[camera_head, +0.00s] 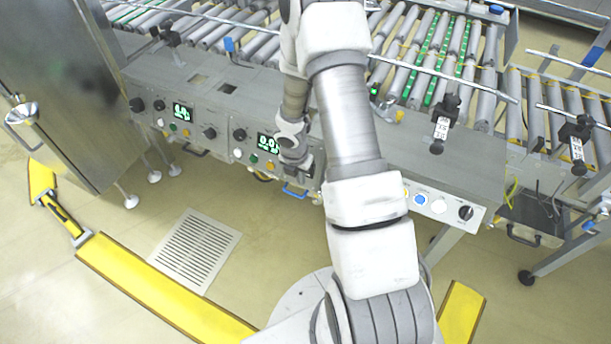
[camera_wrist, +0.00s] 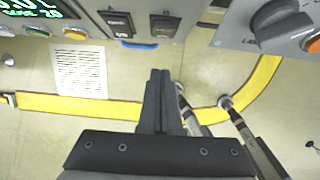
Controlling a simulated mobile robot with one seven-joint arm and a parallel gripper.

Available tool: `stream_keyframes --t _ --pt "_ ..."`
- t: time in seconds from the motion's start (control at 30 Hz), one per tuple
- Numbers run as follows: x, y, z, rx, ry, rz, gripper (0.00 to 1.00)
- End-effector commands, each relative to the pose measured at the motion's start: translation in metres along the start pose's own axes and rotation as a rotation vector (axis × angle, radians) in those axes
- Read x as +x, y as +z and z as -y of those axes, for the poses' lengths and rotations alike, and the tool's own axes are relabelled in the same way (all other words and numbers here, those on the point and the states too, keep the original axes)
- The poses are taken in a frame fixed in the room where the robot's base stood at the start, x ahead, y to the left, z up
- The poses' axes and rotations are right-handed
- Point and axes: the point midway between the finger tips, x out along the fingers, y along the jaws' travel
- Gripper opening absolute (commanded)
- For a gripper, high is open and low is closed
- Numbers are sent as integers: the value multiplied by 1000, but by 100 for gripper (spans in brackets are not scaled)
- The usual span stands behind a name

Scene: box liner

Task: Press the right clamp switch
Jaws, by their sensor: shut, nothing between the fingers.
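Two black rocker switches sit side by side on the grey panel at the top of the wrist view, the left one (camera_wrist: 117,22) and the right one (camera_wrist: 165,26). I cannot read labels that say which is the right clamp switch. My gripper (camera_wrist: 160,73) is shut and empty, with its fingertips just below the right rocker in that picture. A gap shows in the picture between the tips and the rocker; whether they touch in depth I cannot tell. In the head view my arm covers this part of the panel and the gripper is not clear.
A grey knob (camera_wrist: 277,24) and an orange button (camera_wrist: 314,44) are to the right. A lit display (camera_wrist: 32,8) and an orange button (camera_wrist: 75,34) are to the left. A blue handle (camera_wrist: 138,44) hangs below the rockers. Roller conveyors (camera_head: 430,60) lie behind the panel.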

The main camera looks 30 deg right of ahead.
Motion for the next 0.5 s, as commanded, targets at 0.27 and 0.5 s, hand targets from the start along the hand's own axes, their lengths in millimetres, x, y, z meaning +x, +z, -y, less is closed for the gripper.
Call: stream_keyframes --t 0.27,0.5 --pt "-61 -14 -3 -1 1 1 0" --pt "-93 -23 -2 -1 0 1 0"
